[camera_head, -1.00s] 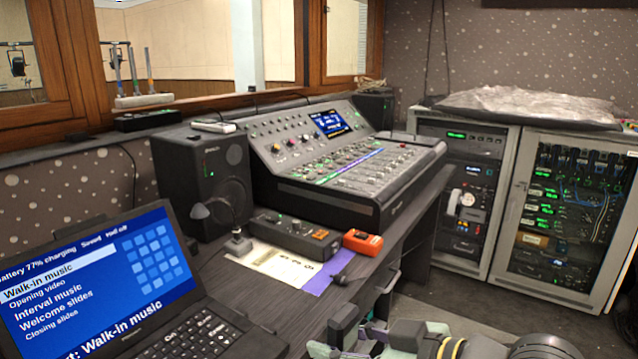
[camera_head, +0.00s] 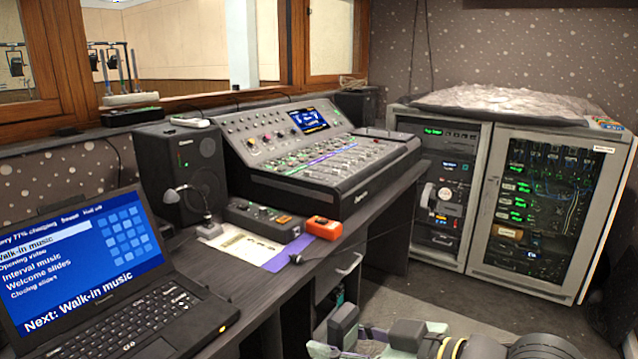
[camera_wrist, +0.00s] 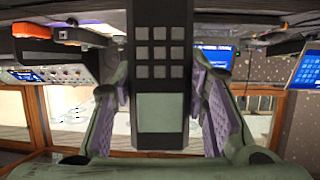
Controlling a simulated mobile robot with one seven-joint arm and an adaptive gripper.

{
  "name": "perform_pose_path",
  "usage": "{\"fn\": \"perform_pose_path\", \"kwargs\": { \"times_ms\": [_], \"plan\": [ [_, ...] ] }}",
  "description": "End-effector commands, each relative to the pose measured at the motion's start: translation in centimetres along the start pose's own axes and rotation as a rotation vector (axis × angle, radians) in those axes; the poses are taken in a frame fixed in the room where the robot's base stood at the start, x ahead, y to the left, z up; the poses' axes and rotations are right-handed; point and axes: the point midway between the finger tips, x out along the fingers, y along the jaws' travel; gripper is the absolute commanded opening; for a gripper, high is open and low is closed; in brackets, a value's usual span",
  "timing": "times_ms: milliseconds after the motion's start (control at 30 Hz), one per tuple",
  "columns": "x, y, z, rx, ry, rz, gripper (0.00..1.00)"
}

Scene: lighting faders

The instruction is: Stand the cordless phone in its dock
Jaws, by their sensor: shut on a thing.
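The cordless phone (camera_wrist: 160,85) is a dark handset with pale keys and a grey-green screen. In the wrist view it stands upright in the picture, screen end towards my palm, its far end cut off by the top edge. My gripper (camera_wrist: 160,95) is shut on its sides with lavender-padded fingers. In the head view the phone's dark end (camera_head: 343,325) shows at the bottom, in my gripper (camera_head: 346,350), in front of the desk. I cannot surely make out the dock in either view.
Equipment racks (camera_head: 545,215) stand at right. The front desk edge is close to my gripper.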

Motion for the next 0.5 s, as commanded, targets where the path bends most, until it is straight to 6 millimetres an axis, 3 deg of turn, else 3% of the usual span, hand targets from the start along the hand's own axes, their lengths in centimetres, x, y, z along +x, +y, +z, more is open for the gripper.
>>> {"fn": "perform_pose_path", "kwargs": {
  "times_ms": [267,500],
  "plan": [
    [2.0,4.0,-1.4,0.033,0.000,0.075,0.09],
    [5.3,10.5,-1.0,0.095,-0.002,0.214,0.09]
  ]
}}
